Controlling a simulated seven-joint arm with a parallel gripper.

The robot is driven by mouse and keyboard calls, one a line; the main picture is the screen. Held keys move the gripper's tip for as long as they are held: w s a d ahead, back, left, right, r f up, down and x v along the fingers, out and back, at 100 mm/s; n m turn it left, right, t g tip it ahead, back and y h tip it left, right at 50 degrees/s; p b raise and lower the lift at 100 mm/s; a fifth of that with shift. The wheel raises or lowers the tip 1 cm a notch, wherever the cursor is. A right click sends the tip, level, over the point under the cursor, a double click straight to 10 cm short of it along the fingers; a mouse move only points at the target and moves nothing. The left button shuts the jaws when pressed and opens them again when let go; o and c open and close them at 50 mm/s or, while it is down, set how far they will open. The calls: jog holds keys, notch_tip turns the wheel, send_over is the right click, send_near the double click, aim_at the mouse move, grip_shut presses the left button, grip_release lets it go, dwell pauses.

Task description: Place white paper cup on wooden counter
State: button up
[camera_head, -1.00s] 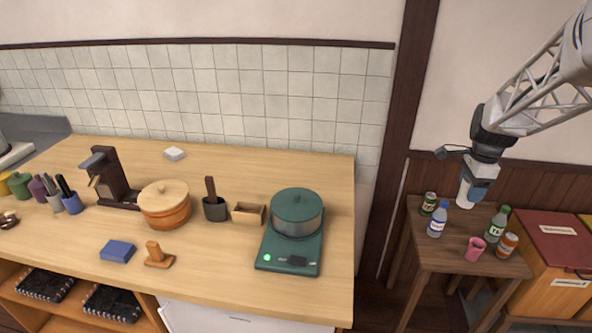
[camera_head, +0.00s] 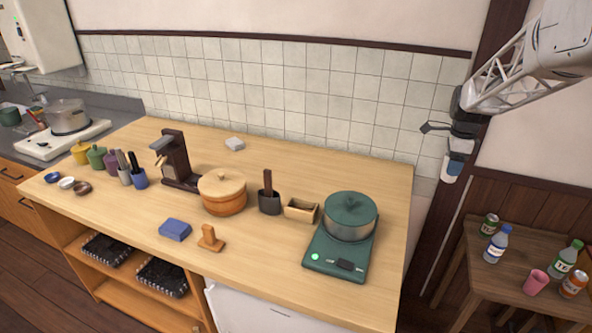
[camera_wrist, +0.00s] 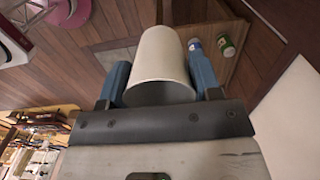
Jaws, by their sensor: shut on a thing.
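My gripper (camera_head: 453,168) is to the right of the wooden counter (camera_head: 285,262), in front of the wall by the dark post. It is held higher than the small side table. In the wrist view its two blue fingers (camera_wrist: 161,82) are shut on the white paper cup (camera_wrist: 163,55), one on each side. The cup's open rim faces the camera. In the head view the cup is only a small pale patch below the gripper, partly hidden by the fingers. The counter has a bare stretch of light wood at the front.
The green pot (camera_head: 349,213) on a green scale (camera_head: 341,270) stands near the counter's right end. A wooden box (camera_head: 300,211), dark utensil holder (camera_head: 269,203) and orange pot (camera_head: 222,193) are left of it. A side table (camera_head: 478,276) holds bottles, cans and a pink cup (camera_head: 536,282).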

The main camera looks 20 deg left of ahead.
jog(key=w+a, duration=0.3)
jog(key=a, duration=0.6)
jog(key=w+a, duration=0.3)
jog(key=a, duration=0.6)
send_over(339, 186)
notch_tip(339, 186, down, 5)
jog(key=shift+w+f, duration=0.1)
jog(key=shift+f, duration=0.45)
jog(key=shift+f, duration=0.1)
jog(key=shift+f, duration=2.4)
jog(key=shift+f, duration=2.5)
jog(key=shift+f, duration=0.1)
